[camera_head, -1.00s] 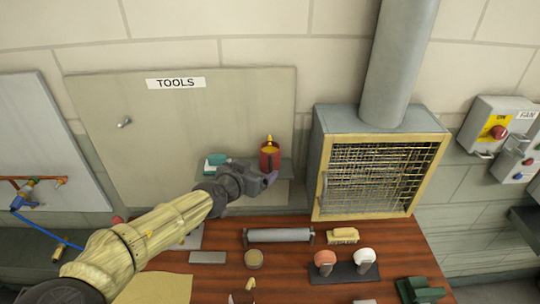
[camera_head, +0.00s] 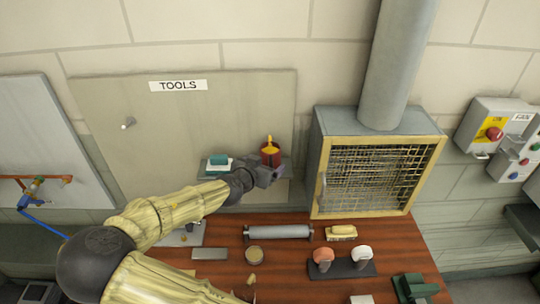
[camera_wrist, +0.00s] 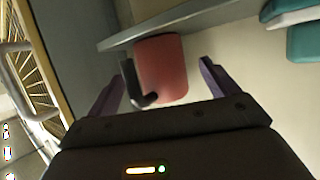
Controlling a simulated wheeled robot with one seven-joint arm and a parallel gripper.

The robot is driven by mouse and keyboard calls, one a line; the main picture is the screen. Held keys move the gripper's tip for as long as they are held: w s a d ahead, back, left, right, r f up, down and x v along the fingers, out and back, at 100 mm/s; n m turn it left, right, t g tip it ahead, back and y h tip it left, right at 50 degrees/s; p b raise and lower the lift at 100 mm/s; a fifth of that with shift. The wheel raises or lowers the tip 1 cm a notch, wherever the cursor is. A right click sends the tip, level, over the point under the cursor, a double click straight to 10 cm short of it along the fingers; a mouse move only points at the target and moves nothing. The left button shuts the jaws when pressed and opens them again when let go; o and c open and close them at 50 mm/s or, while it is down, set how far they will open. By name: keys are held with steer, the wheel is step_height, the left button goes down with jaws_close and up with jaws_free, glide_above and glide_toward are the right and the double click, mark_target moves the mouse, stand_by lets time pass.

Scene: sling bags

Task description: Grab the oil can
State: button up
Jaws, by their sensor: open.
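A teal and white object (camera_head: 218,163) sits on the shelf left of the can. A mesh-fronted cabinet (camera_head: 376,175) stands close on the right. The wooden table (camera_head: 290,260) below holds a grey roller (camera_head: 279,231), a brush (camera_head: 341,232) and other tools.

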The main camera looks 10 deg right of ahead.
mark_target(266, 163)
steer(key=shift+r+p+x, duration=0.2)
steer(key=shift+p+x, duration=0.4)
steer(key=shift+x, duration=0.5)
steer(key=shift+w+d+f, duration=0.3)
steer(key=shift+w+f, duration=0.05)
steer(key=shift+w, duration=0.05)
steer(key=shift+w, duration=0.15)
steer(key=shift+d, duration=0.2)
steer(key=c, duration=0.4)
steer(key=shift+a, duration=0.35)
steer(key=c, duration=0.9)
steer(key=shift+s, duration=0.2)
steer(key=shift+d, duration=0.1)
